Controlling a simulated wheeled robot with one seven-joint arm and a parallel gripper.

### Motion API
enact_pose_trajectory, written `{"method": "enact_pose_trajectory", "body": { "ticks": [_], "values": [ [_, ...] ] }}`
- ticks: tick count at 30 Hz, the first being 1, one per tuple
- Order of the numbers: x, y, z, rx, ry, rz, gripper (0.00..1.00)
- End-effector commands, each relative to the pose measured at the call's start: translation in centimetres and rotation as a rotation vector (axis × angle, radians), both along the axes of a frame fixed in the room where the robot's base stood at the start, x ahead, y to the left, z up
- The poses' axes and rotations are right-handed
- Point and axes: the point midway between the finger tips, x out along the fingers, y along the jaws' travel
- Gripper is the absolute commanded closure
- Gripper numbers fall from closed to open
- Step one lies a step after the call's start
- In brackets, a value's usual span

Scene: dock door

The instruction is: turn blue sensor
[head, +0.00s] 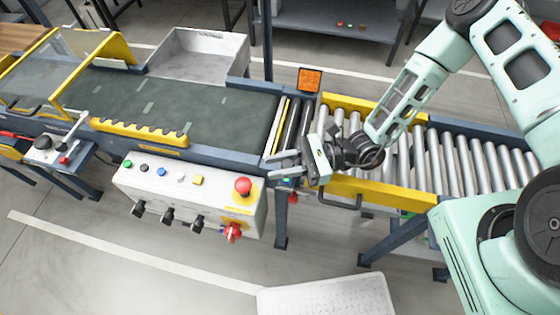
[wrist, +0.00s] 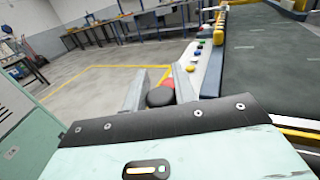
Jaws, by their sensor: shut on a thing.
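My gripper (head: 274,165) is at the near side rail of the conveyor, at the joint between belt and rollers. Its two fingers point left in the head view. In the wrist view my gripper (wrist: 160,88) is shut on a dark, round-ended thing (wrist: 160,97), apparently the sensor. No clear blue shows on it, and the fingers and hand hide most of it in the head view. A small green light (head: 286,181) shows just below the fingers. I cannot tell which way the sensor faces.
The control box (head: 190,190) with a red stop button (head: 243,186) and a red switch (head: 232,232) is close to the left of my gripper. A yellow guard rail (head: 385,194) with a dark handle runs to the right. A white box (head: 328,297) stands in front.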

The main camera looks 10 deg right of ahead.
Motion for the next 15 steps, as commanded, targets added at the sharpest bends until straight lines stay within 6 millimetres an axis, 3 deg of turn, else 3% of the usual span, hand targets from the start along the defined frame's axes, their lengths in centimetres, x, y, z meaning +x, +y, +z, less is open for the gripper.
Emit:
{"method": "enact_pose_trajectory", "body": {
  "ticks": [12, 13, 15],
  "values": [
    [0.11, -0.02, 0.0, -0.002, -0.001, -0.044, 0.96],
    [0.11, -0.02, 0.0, -0.002, -0.001, -0.043, 0.7],
    [0.1, -0.02, 0.0, -0.002, -0.001, -0.043, 0.53]
  ]
}}
